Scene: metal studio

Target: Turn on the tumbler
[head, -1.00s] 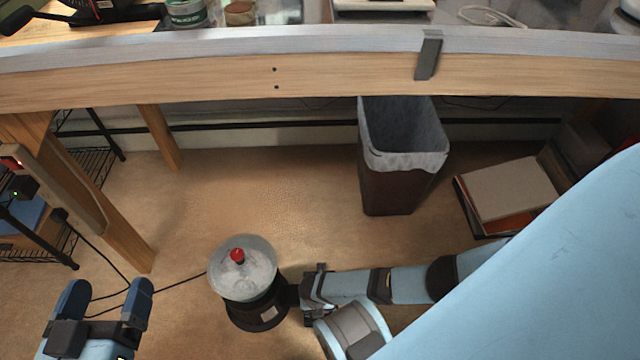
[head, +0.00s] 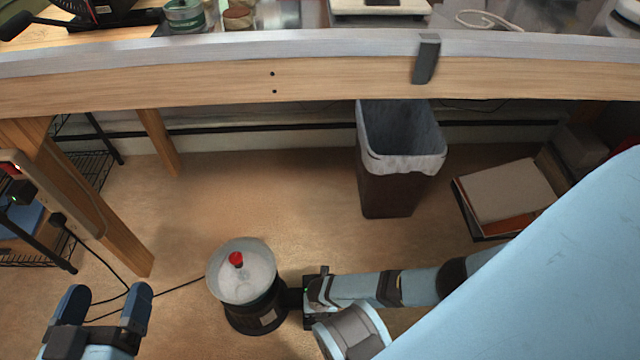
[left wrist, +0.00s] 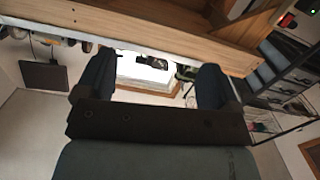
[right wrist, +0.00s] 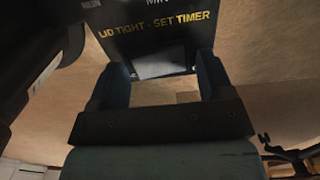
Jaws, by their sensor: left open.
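The tumbler (head: 252,300) stands upright on the floor, with a dark base, a pale bowl-like top and a red knob (head: 235,259). My right gripper (head: 296,299) is at the right side of its base. In the right wrist view, the fingers (right wrist: 163,65) are apart, facing the tumbler's dark panel (right wrist: 150,30), which reads "LID TIGHT - SET TIMER". I cannot tell whether they touch it. The panel's lower part is dim, and no switch is clear. My left gripper (head: 106,298) is open and empty, left of the tumbler; its spread fingers also show in the left wrist view (left wrist: 153,80).
A wooden workbench (head: 180,80) spans the back. Under it stand a lined trash bin (head: 388,190) and a box of boards (head: 505,190). A black cord (head: 175,288) runs left from the tumbler toward a post. Floor behind the tumbler is clear.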

